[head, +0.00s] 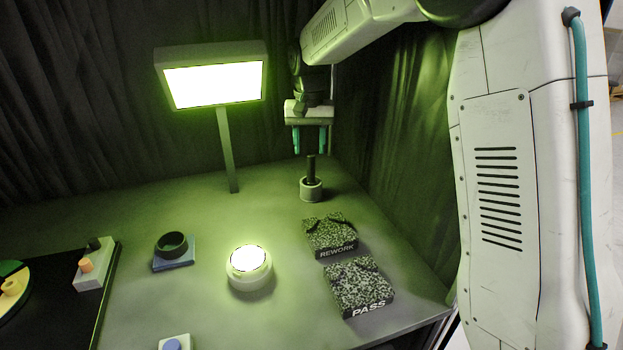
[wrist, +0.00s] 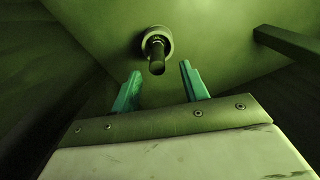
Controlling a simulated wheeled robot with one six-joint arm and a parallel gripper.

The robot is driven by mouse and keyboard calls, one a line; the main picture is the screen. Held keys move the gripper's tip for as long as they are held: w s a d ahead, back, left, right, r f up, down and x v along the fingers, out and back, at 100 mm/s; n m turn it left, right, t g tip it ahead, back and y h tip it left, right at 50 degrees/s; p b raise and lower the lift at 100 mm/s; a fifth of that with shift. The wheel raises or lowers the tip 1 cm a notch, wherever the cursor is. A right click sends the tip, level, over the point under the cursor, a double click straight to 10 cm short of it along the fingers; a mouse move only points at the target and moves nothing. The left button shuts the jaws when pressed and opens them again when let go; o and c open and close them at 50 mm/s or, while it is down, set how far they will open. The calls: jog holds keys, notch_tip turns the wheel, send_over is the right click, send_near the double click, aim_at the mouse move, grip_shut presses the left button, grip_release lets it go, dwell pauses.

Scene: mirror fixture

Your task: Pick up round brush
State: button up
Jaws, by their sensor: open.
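The round brush (head: 311,170) is a dark upright cylinder standing in a pale round holder (head: 311,190) at the back right of the table. In the wrist view the brush (wrist: 156,58) points up toward the camera, with the holder (wrist: 165,32) around its lower end. My gripper (head: 311,151) is above the brush with its teal fingers pointing down. In the wrist view my gripper (wrist: 160,72) is open and empty, and the brush top appears near the gap between the fingertips. The fingers do not visibly touch the brush. The brush's lower end is hidden in the holder.
A lit panel on a post (head: 226,150) stands left of the brush. Speckled REWORK (head: 337,254) and PASS (head: 365,305) blocks lie in front. A round lamp (head: 250,284) and a dark ring on a blue pad (head: 160,264) are nearer. Dark curtains close the back and right.

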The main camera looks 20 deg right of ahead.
aim_at(311, 155)
jog(key=f, duration=0.6)
jog(key=shift+d+f, duration=0.2)
grip_shut()
